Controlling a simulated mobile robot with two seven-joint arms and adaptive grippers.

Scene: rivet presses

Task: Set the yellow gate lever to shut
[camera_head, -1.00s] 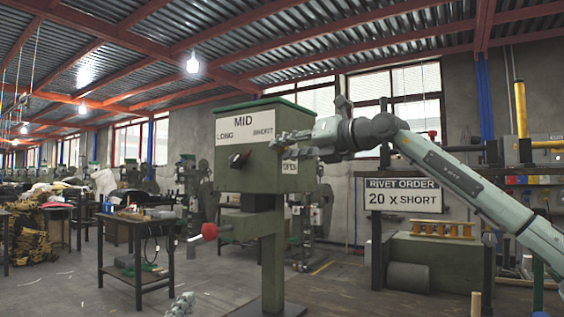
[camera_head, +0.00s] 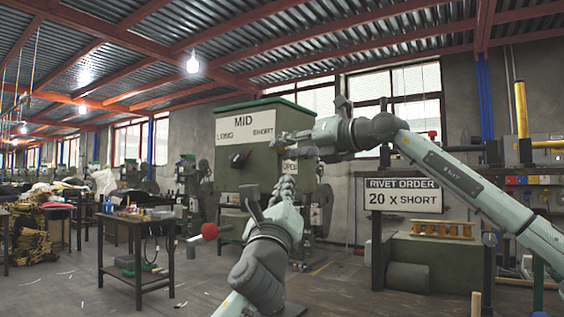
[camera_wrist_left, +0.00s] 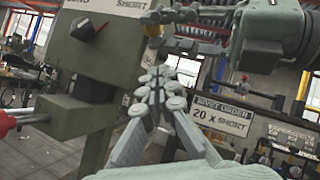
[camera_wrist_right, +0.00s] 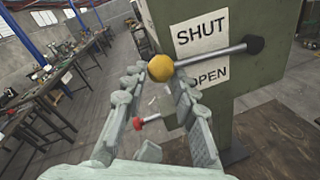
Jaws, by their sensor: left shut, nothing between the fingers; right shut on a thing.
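The yellow gate lever shows in the right wrist view as a yellow ball (camera_wrist_right: 161,68) on a metal rod. The ball is left of both plates. My right gripper (camera_wrist_right: 160,76) is shut on the ball; it also shows in the head view (camera_head: 283,138), at the right side of the green MID press (camera_head: 228,178). My left gripper (camera_head: 287,180) is shut and empty below it; its fingertips meet in the left wrist view (camera_wrist_left: 160,82).
A red knob (camera_head: 210,231) sticks out low on the press's left. A black selector knob (camera_head: 240,159) sits under LONG and SHORT. The RIVET ORDER board (camera_head: 404,195) reads 20 x SHORT. A work table (camera_head: 137,275) stands at left, with open floor around it.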

